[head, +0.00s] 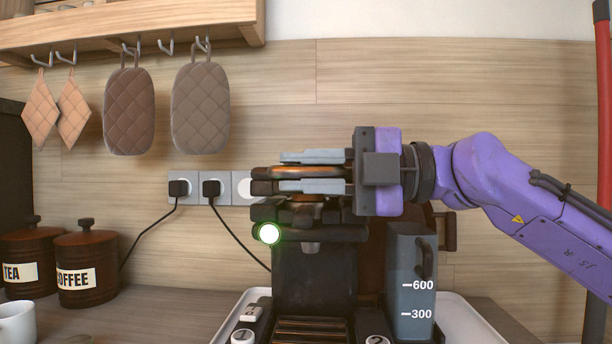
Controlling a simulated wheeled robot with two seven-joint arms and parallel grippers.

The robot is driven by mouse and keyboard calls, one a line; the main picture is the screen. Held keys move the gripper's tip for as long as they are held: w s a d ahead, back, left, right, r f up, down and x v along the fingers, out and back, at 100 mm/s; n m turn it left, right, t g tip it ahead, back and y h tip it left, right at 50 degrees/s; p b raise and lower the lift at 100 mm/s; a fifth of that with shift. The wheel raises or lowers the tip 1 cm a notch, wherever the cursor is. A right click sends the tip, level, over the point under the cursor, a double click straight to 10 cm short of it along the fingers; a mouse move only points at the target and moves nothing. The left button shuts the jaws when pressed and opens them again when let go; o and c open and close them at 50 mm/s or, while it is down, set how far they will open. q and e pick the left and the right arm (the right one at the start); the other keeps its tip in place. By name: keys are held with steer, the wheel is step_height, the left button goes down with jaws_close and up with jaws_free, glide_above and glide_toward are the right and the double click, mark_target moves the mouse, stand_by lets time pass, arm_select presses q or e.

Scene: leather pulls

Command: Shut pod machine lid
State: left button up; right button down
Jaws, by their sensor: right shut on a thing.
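The black pod machine (312,275) stands on a white tray (462,318) on the counter, with a lit green-ringed button (269,233) at its upper front. My right gripper (300,172) reaches in from the right above the machine's top. Its two grey fingers lie one above the other, shut on a dark, copper-toned lid handle (266,173) between them. The lid lies mostly behind the gripper, so its exact angle is hard to tell. My left gripper is not in view.
A grey water tank (411,285) marked 300 and 600 stands right of the machine. Tea (28,262) and coffee canisters (87,265) and a white mug (17,322) are at left. Quilted mitts (200,108) hang above. Black cords run from wall sockets (241,189) behind the gripper.

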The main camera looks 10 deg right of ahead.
steer(key=shift+f+b, duration=0.35)
steer(key=shift+f, duration=0.2)
steer(key=c, duration=1.1)
jaws_free()
steer(key=shift+f, duration=0.1)
steer(key=shift+s, duration=0.1)
steer(key=v, duration=1)
steer(key=shift+d, duration=0.25)
